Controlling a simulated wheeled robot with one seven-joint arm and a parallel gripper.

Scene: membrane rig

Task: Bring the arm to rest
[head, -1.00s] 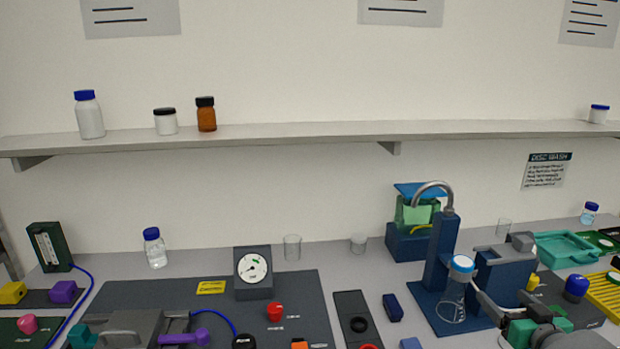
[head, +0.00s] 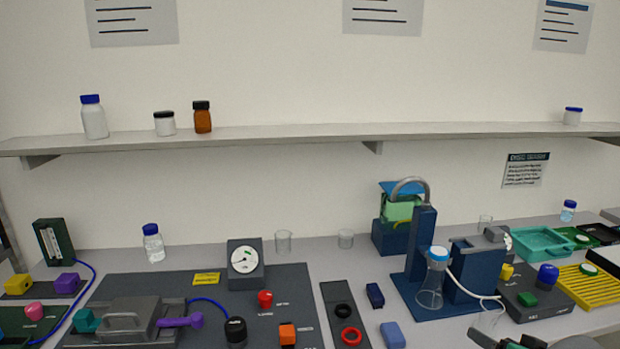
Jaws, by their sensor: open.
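My gripper (head: 508,342) shows only in part at the bottom edge of the head view, right of centre. It is open, and I see nothing between its jaws. Grey and green parts of my arm's end show there, and the rest of the arm is below the frame. The gripper is in front of the blue filter stand (head: 420,255) and its clear flask (head: 430,290), apart from them in the picture.
The bench holds a gauge (head: 244,262), a dark panel with a grey clamp (head: 130,322), a dark strip with rings (head: 334,295), a control box (head: 520,303) and a yellow rack (head: 578,288). A shelf (head: 280,136) with bottles runs along the wall.

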